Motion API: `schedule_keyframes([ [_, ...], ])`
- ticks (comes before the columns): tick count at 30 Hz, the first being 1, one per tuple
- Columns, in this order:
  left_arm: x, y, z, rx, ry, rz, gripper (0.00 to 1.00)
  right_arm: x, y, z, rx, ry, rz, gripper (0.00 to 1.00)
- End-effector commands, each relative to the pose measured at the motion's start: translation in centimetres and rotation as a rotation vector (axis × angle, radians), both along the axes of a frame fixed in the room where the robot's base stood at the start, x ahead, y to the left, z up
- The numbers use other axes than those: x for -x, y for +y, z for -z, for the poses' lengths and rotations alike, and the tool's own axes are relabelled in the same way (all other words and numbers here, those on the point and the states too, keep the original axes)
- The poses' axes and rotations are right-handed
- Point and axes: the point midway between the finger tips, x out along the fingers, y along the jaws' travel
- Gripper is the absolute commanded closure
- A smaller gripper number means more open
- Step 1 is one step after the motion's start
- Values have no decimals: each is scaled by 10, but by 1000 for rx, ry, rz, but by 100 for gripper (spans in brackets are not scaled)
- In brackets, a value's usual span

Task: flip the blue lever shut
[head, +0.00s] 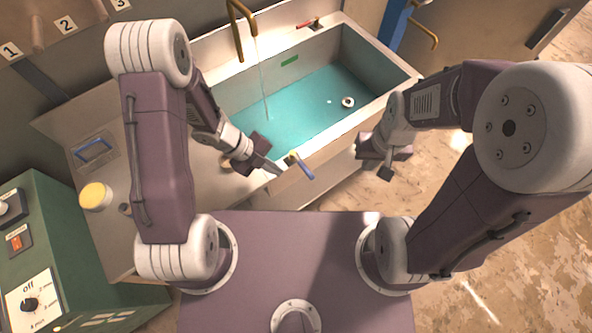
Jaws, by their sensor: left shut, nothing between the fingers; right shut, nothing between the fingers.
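A blue lever (304,171) with a yellowish mount sits at the near edge of the sink (392,95). It slants down to the right, over the front of the rim. My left gripper (275,169) is shut and empty, just left of the lever; I cannot tell whether it touches it. My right gripper (385,173) is shut and empty, out in front of the sink's right part and well to the right of the lever.
Water runs from a brass tap (241,30) into the sink, where a white round object (347,102) shows. A red-handled lever (309,23) is on the back rim.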

Motion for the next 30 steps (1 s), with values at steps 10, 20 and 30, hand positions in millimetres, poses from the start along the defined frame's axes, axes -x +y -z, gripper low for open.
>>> schedule_keyframes([
  [10, -6, -44, 47, -2, -3, 5, 100, 0, 0, 4, 0, 0, 0, 100],
  [20, -21, -63, 55, -2, -1, 0, 100, 0, 0, -3, 0, 0, 0, 100],
  [30, -21, -64, 55, -1, -1, -3, 100, 0, 0, -2, 0, 0, 0, 100],
])
